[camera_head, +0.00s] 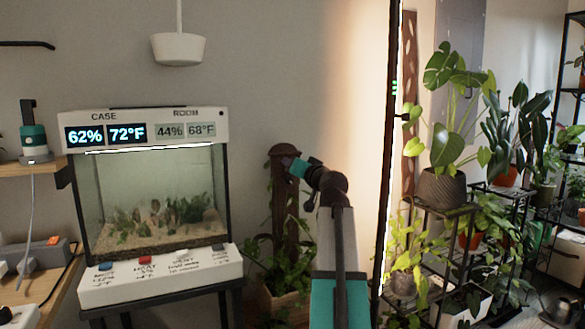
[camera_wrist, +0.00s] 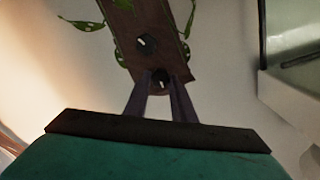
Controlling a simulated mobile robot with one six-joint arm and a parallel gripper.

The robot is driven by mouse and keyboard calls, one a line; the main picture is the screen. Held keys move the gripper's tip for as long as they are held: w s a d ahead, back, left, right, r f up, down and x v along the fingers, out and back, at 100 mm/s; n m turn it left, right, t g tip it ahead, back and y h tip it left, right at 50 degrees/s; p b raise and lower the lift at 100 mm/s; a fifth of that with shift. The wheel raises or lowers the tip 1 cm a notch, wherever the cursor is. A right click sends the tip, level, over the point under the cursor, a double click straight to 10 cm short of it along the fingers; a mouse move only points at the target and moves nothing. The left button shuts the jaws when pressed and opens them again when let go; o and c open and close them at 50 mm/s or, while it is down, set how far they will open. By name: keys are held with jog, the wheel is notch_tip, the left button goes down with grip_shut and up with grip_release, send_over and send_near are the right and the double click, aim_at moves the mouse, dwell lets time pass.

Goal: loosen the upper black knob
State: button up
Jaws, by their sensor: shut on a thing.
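A brown wooden post (camera_head: 284,215) with a wider cap stands right of the glass case, with leaves around its foot. In the wrist view, which looks upside down, the post (camera_wrist: 130,15) carries two dark round knobs, each with a white mark. The upper black knob (camera_wrist: 160,77) is near the post's top end, and the lower knob (camera_wrist: 147,44) sits apart from it. My gripper (camera_wrist: 161,80) is shut on the upper knob, one finger on each side. In the head view my gripper (camera_head: 294,165) reaches the post's top from the right, and its fingertips and the knobs cannot be made out.
A glass case (camera_head: 155,195) with a lit display and a white control base (camera_head: 160,277) stands left of the post. A tall dark upright (camera_head: 387,150) and plant shelves (camera_head: 440,207) stand to the right. Green leaves (camera_wrist: 85,25) hang beside the post.

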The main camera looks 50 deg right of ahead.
jog(key=o, duration=1.1)
jog(key=shift+c, duration=0.2)
jog(key=shift+s, duration=0.1)
jog(key=p+v, duration=0.2)
jog(key=v, duration=1.1)
jog(key=shift+s+p, duration=0.3)
jog(key=shift+p, duration=0.1)
jog(key=shift+a, duration=0.15)
